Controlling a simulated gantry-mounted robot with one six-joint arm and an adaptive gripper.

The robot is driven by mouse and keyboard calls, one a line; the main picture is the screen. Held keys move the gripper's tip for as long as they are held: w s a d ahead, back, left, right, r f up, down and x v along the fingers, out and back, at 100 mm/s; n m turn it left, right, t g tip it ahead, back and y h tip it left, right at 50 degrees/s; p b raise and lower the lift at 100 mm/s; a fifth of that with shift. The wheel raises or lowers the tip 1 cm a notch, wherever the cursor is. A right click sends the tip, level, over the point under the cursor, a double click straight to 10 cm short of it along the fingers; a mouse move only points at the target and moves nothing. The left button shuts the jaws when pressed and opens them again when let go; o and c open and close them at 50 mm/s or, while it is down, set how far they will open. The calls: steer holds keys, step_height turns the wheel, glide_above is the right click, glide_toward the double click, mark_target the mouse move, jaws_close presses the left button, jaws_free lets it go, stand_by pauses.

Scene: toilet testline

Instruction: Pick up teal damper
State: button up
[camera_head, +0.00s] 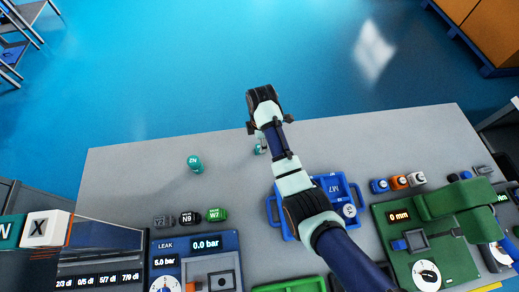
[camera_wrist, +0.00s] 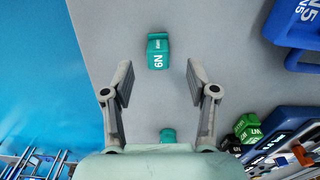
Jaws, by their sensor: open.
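A teal damper (camera_wrist: 157,52) with white lettering lies on the grey tabletop ahead of my gripper (camera_wrist: 160,80) in the wrist view, lined up with the gap between the fingers. The fingers are spread apart with nothing between their tips. In the head view this damper (camera_head: 258,149) is partly hidden by my gripper (camera_head: 260,136). A second teal damper (camera_head: 194,163) stands to its left; it also shows in the wrist view (camera_wrist: 167,135), between the finger bases and partly cut off by my gripper body.
A blue tray (camera_head: 272,208) lies right of and nearer than the gripper. Small black and green blocks (camera_head: 217,214) stand by the blue leak tester (camera_head: 228,243). A green test stand (camera_head: 388,240) is at the right. The tabletop around the dampers is clear.

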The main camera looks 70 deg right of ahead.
steer(key=f+b, duration=0.1)
steer(key=f, duration=0.1)
steer(key=f+b, duration=0.1)
steer(key=f, duration=0.2)
steer(key=shift+w+a, duration=0.1)
steer(key=shift+w, duration=0.1)
jaws_close()
step_height(320, 180, up, 20)
steer(key=p, duration=1)
steer(key=shift+p, duration=0.3)
